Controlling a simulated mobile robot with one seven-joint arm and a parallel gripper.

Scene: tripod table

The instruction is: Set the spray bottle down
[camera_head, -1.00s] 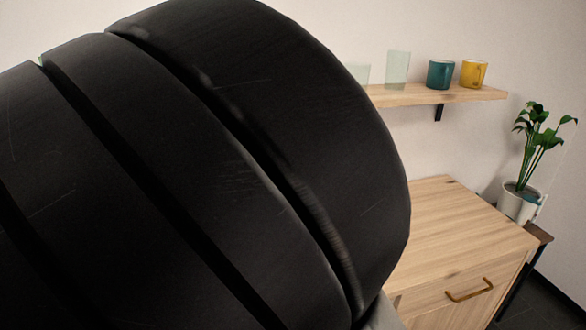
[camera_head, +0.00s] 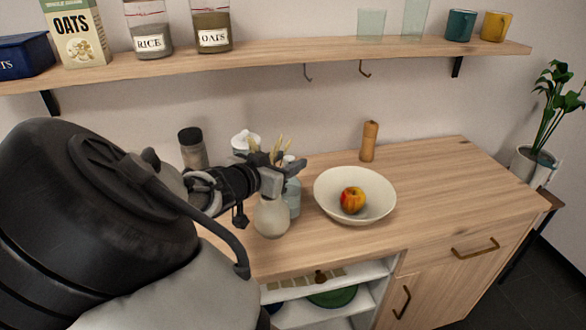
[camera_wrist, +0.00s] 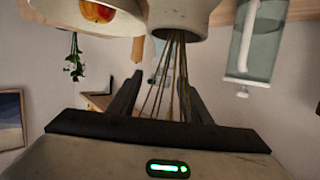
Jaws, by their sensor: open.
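A pale translucent bottle (camera_head: 292,198) stands upright on the wooden counter, partly behind a cream vase (camera_head: 270,218) of dried stalks. A small blue and white object (camera_head: 545,178) beside the plant pot is too small to name. My gripper (camera_head: 286,172) is open above the vase. In the wrist view the stalks show between its fingers (camera_wrist: 158,88); I cannot tell if they touch.
A white bowl (camera_head: 330,207) with an apple (camera_head: 353,200) stands right of the vase. A wooden mill (camera_head: 369,142) and a dark-lidded jar (camera_head: 192,150) stand behind. A shelf (camera_head: 300,55) with jars and mugs hangs above. The counter's right part (camera_head: 440,185) is clear.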

